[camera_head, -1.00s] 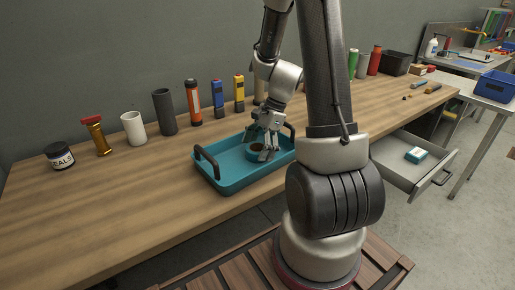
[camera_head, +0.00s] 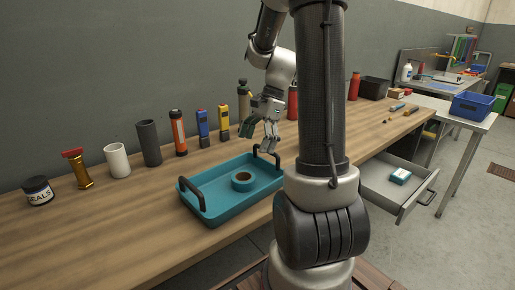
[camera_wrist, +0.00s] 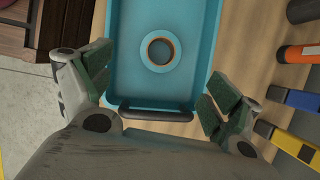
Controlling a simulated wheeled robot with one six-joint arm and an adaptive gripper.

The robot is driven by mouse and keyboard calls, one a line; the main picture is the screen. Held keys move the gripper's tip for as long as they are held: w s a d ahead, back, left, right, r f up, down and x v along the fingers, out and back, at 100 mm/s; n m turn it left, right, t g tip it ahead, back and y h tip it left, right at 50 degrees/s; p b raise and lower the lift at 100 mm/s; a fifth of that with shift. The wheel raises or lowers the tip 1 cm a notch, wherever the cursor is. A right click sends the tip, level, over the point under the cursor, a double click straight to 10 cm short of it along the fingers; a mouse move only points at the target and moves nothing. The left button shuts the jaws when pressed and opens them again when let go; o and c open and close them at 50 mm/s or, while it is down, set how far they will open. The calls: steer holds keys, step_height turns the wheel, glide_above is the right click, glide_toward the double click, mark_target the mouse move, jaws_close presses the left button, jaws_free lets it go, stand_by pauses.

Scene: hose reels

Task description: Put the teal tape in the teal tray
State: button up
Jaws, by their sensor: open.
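The teal tape (camera_head: 243,181) is a ring lying flat inside the teal tray (camera_head: 207,217). In the wrist view the tape (camera_wrist: 160,65) rests on the tray floor, apart from the tray walls (camera_wrist: 111,60). The tray has a dark handle at each end and sits on the wooden bench. My gripper (camera_head: 258,145) is open and empty, above the tray's far right end. In the wrist view my spread fingers (camera_wrist: 157,92) frame the near handle, with the tape beyond them and touching neither finger.
A row of upright items lines the back of the bench: a labelled jar (camera_head: 38,191), a brass nozzle (camera_head: 77,170), a white cylinder (camera_head: 117,160), a dark cylinder (camera_head: 149,143) and several torches. An open drawer (camera_head: 385,193) juts out at right. The bench's front left is clear.

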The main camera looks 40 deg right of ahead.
steer(key=s+a+r+n+t+h, duration=0.2)
steer(key=s+a+r+n, duration=0.1)
steer(key=s+r+n, duration=0.2)
steer(key=s+a+r+n+t+h, duration=0.2)
steer(key=s+r+n, duration=0.3)
steer(key=s+n, duration=0.5)
steer(key=shift+s+a+r+n+h, duration=0.3)
steer(key=shift+a+n, duration=0.4)
steer(key=shift+n, duration=0.9)
